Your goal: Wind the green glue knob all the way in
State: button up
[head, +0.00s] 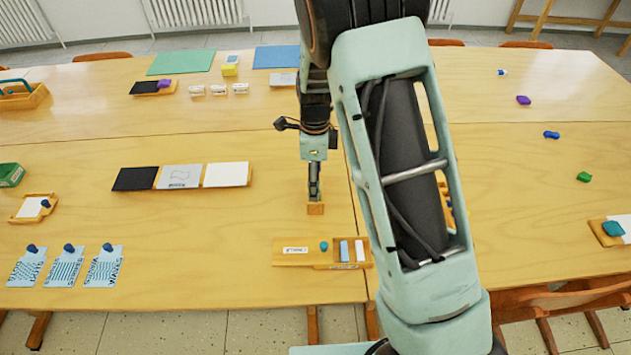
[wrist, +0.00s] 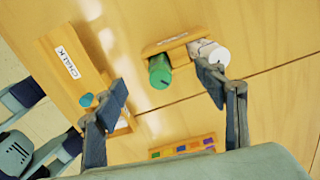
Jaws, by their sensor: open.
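The green glue knob (wrist: 159,71) is a short green cylinder with a dark mark on its end, at a small wooden holder (wrist: 178,43) in the wrist view. A white cylinder (wrist: 213,53) with a pale grey end sits beside it at the same holder. My gripper (wrist: 161,77) is open, its two dark fingers apart. The green knob shows between them in the picture, with no contact seen; the right finger overlaps the white cylinder's lower edge. In the head view my gripper (head: 315,185) points down over a small wooden block (head: 315,209); the knob cannot be made out there.
A wooden chalk box (wrist: 72,70) lies left of the holder, with a teal knob (wrist: 86,100) close to my left finger. A tray with coloured pieces (wrist: 183,148) lies nearby. Black, grey and white panels (head: 227,174) lie left in the head view. My arm hides part of the table.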

dwell(0.5)
jog(key=m+p, duration=0.3)
jog(key=m, duration=0.2)
jog(key=shift+r, duration=0.15)
jog(key=m+p, duration=0.3)
jog(key=m, duration=0.1)
jog(key=shift+m, duration=0.4)
jog(key=shift+m+p, duration=0.55)
jog(key=shift+m, duration=0.25)
jog(key=c, duration=1.6)
jog(key=shift+o, duration=0.2)
